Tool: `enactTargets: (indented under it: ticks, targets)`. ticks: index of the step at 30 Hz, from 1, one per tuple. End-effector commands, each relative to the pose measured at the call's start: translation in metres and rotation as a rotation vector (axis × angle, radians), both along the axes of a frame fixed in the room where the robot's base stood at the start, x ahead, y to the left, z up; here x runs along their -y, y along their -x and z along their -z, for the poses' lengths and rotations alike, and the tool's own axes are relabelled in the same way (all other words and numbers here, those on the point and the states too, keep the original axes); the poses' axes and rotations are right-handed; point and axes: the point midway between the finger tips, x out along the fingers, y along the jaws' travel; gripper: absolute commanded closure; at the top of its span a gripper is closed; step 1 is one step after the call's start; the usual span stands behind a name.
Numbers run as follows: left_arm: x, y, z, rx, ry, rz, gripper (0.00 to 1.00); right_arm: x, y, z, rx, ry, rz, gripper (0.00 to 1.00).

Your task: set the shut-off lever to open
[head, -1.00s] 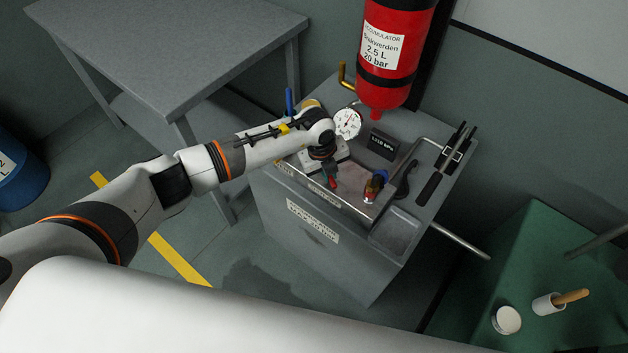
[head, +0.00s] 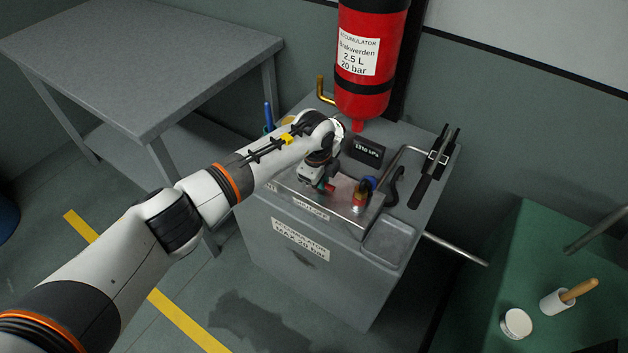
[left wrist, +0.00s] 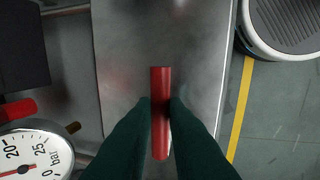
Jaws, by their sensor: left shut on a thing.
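The shut-off lever looks like a slim red bar (left wrist: 160,85) in the left wrist view, lying lengthwise over a grey metal plate. My left gripper (left wrist: 160,115) is shut on it, with one dark finger on each side. In the head view my left gripper (head: 316,177) is low over the console top (head: 338,200), and a small red end (head: 328,187) shows beside it. The lever's pivot and any position marks are hidden or too small to read. My right gripper is not in view.
A pressure gauge (left wrist: 35,155) sits close by in the left wrist view. The red accumulator (head: 370,60) hangs behind. A grey table (head: 140,60) stands left.

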Motion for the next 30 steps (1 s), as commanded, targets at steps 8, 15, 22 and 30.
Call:
enactTargets:
  ticks: [8, 15, 22, 30]
  targets:
    - [0.000, -0.001, -0.001, 0.004, 0.000, -0.005, 1.00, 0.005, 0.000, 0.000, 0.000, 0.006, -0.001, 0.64]
    - [0.000, -0.001, -0.001, 0.002, 0.000, -0.004, 0.66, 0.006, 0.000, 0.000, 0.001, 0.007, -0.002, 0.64]
    - [0.001, -0.001, 0.000, 0.002, -0.001, -0.003, 0.65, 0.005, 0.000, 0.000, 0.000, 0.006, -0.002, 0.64]
    - [-0.002, 0.002, -0.023, 0.005, 0.001, -0.001, 0.65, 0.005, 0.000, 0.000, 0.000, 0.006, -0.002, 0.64]
